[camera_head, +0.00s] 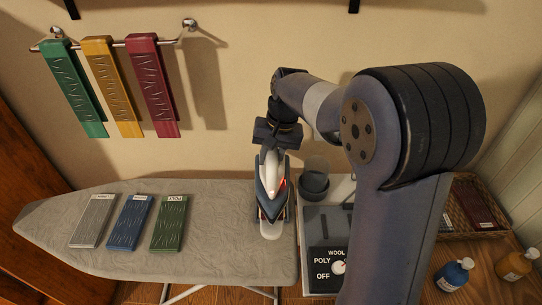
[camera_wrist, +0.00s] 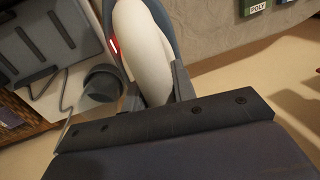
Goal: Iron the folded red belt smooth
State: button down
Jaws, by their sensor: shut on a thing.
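My gripper (camera_head: 274,140) is shut on the iron (camera_head: 270,185), which is white and dark blue with a red part. In the wrist view the iron's white handle (camera_wrist: 145,50) sits between the jaws. The iron is at the right end of the grey ironing board (camera_head: 225,252); I cannot tell whether it touches anything below. A dark red belt (camera_head: 150,85) hangs from the wall rail at upper left, right of a yellow and a green one. Another dark red folded piece (camera_head: 474,204) lies in the wicker basket (camera_head: 492,232) at right. No red belt shows on the board.
Grey (camera_head: 92,222), blue (camera_head: 129,223) and green (camera_head: 169,223) folded belts with labels lie on the board. A dial panel (camera_head: 322,284) marked WOOL, POLY and OFF has a white knob. A dark cup (camera_head: 314,187) and blue (camera_head: 453,275) and amber (camera_head: 515,265) bottles stand at right.

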jog(key=shift+r+p, duration=2.6)
jog(key=shift+r, duration=0.5)
jog(key=shift+f, duration=0.1)
notch_tip(320, 180, down, 4)
jog(key=b, duration=0.3)
jog(key=shift+r+b, duration=0.25)
jog(key=shift+b, duration=0.1)
jog(key=shift+r, duration=0.1)
